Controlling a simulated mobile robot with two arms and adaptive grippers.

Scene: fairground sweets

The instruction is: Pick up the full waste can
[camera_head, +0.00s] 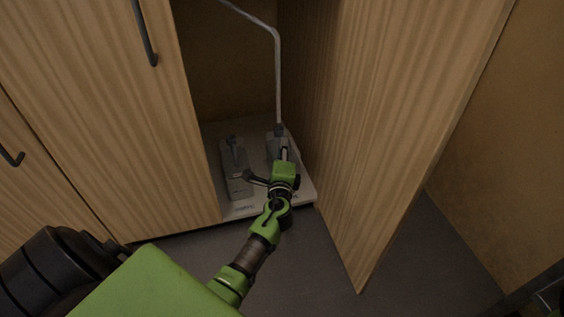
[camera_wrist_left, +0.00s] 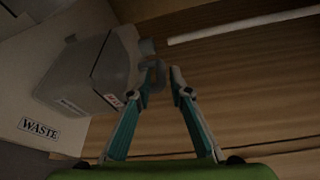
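Two grey cans with dark caps stand side by side on a pale board (camera_head: 262,204) inside an open cupboard. The left can (camera_head: 235,172) is clear of my gripper. The right can (camera_head: 273,143) stands by a pale pipe and is partly hidden by my left gripper (camera_head: 285,156). The wrist view shows a near can with a small red label (camera_wrist_left: 121,70) and a "WASTE" label (camera_wrist_left: 39,128) on the board. My left gripper (camera_wrist_left: 165,73) is partly open, its fingertips beside that can's cap end. Whether they touch it, or which can is full, I cannot tell.
The pale pipe (camera_head: 278,75) rises behind the right can and bends left. An open wooden door (camera_head: 390,120) stands close to my left arm's right. A closed wooden front (camera_head: 100,110) with a dark handle bounds the left. Grey floor (camera_head: 310,265) lies in front.

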